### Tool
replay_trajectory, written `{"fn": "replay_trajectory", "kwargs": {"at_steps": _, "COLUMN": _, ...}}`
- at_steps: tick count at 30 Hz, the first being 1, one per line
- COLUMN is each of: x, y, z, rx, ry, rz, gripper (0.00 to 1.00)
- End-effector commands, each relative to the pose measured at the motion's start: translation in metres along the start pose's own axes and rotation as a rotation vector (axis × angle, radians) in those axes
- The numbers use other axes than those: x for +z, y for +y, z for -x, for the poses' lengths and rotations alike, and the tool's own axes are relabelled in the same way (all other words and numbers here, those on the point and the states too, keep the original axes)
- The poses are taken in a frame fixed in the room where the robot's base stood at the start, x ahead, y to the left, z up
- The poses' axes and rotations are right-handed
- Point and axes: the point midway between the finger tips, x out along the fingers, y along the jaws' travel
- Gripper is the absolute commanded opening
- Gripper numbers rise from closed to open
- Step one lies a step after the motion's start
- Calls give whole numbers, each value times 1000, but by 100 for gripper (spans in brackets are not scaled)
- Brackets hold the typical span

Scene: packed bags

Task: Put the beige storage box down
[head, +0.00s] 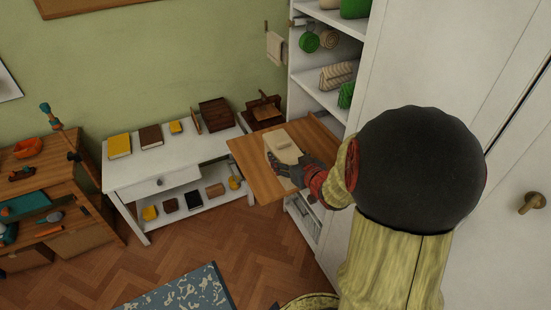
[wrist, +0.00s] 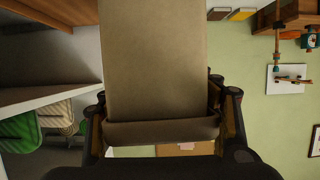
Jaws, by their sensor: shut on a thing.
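The beige storage box (head: 284,147) is in my gripper (head: 290,172), over the wooden pull-out board (head: 255,167) that juts from the white shelf unit. In the wrist view the beige box (wrist: 155,70) fills the middle, between the two dark fingers of my gripper (wrist: 163,125). The gripper is shut on the box. I cannot tell whether the underside of the box touches the board. My arm hides the right part of the board in the head view.
The white shelf unit (head: 322,103) holds green and striped rolled things above the board. A white table (head: 165,170) with books and small boxes stands to the left. A wooden workbench (head: 45,190) is at the far left. The floor in front is mostly clear, with a blue rug (head: 180,292).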

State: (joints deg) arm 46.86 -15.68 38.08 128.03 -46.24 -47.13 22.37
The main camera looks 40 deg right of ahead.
Motion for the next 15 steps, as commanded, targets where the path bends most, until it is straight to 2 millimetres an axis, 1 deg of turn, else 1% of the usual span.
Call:
{"fn": "replay_trajectory", "kwargs": {"at_steps": 2, "x": 1, "y": 5, "z": -1, "rx": 3, "ry": 0, "rz": -1, "gripper": 15}}
{"fn": "replay_trajectory", "kwargs": {"at_steps": 5, "x": 4, "y": 11, "z": -13, "rx": 3, "ry": -1, "rz": -2, "gripper": 15}}
{"fn": "replay_trajectory", "kwargs": {"at_steps": 15, "x": 15, "y": 44, "z": -87, "rx": 2, "ry": -1, "rz": -3, "gripper": 15}}
